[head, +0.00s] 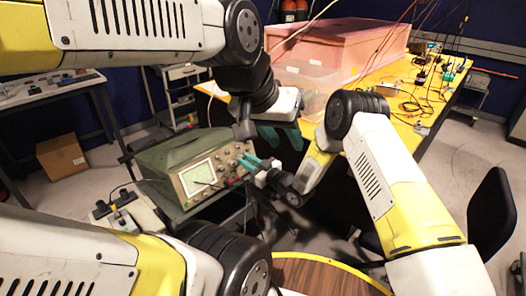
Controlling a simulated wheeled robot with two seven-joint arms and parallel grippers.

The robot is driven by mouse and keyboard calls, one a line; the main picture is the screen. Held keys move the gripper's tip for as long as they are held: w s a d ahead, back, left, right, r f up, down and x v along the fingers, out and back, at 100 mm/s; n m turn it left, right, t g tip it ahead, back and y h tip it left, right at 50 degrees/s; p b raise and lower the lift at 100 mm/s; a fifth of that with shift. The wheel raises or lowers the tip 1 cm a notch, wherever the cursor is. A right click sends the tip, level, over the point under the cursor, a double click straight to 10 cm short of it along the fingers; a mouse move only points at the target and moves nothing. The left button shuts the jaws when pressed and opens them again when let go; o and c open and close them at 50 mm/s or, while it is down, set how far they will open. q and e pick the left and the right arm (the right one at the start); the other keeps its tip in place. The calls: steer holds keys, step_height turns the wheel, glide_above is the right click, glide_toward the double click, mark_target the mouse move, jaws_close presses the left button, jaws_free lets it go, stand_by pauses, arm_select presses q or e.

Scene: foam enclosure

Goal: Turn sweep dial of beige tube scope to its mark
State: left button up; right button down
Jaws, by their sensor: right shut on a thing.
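The beige tube scope (176,183) stands on a stand at centre left. My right gripper (247,161) reaches in from the right with teal fingers at the right part of the panel. It is shut on a knob there, which looks like the sweep dial; the fingers hide it. I cannot make out the mark or the pointer. My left gripper (281,138) hangs above and to the right of the scope, its teal fingers apart and empty.
A yellow bench (392,107) carries a pink foam box (330,48), a clear bin (302,88) and loose cables. A cardboard box (63,158) lies on the floor at left. A wooden round table (318,277) is in front. A black chair (493,212) stands at right.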

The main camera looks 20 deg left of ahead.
steer(key=shift+w+n+g+y, duration=0.15)
steer(key=shift+n+g, duration=0.3)
steer(key=shift+n, duration=0.6)
steer(key=shift+s+n+g+y, duration=0.15)
steer(key=shift+n+g, duration=0.3)
steer(key=shift+n, duration=0.6)
steer(key=shift+w, duration=0.1)
steer(key=c, duration=1.6)
jaws_free()
steer(key=shift+o, duration=0.2)
steer(key=v, duration=0.7)
steer(key=shift+d, duration=0.4)
steer(key=shift+r, duration=0.1)
